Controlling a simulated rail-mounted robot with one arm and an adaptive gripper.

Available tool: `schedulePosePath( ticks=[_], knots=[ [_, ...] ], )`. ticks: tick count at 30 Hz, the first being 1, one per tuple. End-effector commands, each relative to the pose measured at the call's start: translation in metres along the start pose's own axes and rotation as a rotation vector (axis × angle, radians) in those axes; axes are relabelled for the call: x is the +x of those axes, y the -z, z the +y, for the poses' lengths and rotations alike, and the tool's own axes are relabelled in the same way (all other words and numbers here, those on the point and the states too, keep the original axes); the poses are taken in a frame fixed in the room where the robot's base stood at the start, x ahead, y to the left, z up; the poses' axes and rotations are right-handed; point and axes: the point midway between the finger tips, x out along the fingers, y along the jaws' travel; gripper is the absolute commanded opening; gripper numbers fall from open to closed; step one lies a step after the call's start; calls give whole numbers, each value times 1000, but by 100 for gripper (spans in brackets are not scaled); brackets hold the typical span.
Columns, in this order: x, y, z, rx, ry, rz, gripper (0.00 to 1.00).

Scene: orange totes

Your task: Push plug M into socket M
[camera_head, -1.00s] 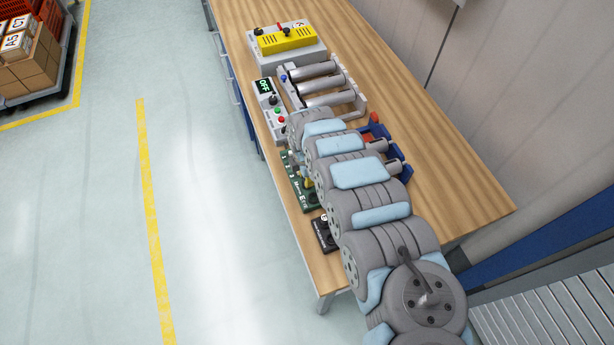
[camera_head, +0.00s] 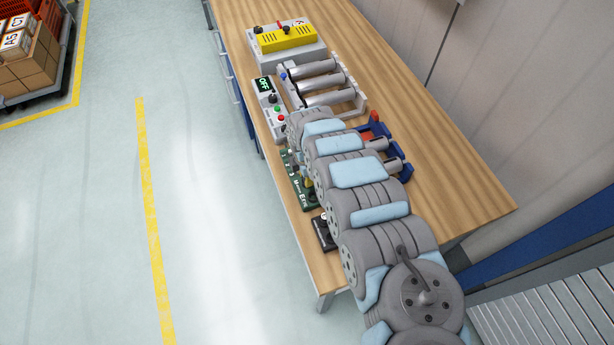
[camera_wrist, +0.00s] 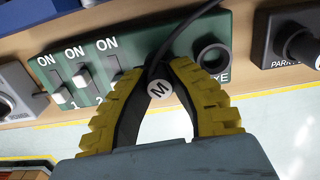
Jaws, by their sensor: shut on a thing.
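In the wrist view my gripper (camera_wrist: 160,78) has its yellow-ribbed fingers shut on plug M (camera_wrist: 160,90), a dark plug with a round white M label. A black cable runs up from it. The plug sits in front of the green panel (camera_wrist: 45,68), and the fingers cover part of the panel. A round dark socket (camera_wrist: 212,60) on this panel is empty, just right of the fingers. Its label is partly hidden, so I cannot tell whether it is socket M. I cannot see whether the plug's tip touches anything. In the head view my arm hides the gripper.
The green panel carries several ON switches (camera_wrist: 62,95). A black box (camera_wrist: 290,42) marked PARKING stands at right. In the head view a grey control box (camera_head: 270,103) reads OFF, with rollers (camera_head: 325,85) and a yellow-topped unit (camera_head: 287,40) behind. The wooden table (camera_head: 440,165) is clear at right.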

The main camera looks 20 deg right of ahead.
Motion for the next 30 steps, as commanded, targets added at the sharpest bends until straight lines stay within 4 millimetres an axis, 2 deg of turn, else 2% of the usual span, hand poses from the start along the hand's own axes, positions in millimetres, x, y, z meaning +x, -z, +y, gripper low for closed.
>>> schedulePosePath(
  ticks=[2,3,6,19,30],
  knots=[
    [1,0,0,0,0,0,0],
    [1,0,0,0,0,0,21],
    [1,0,0,0,0,0,45],
    [-4,-1,1,-1,-2,-1,45],
    [-39,-2,1,1,-2,-3,45]
  ],
)
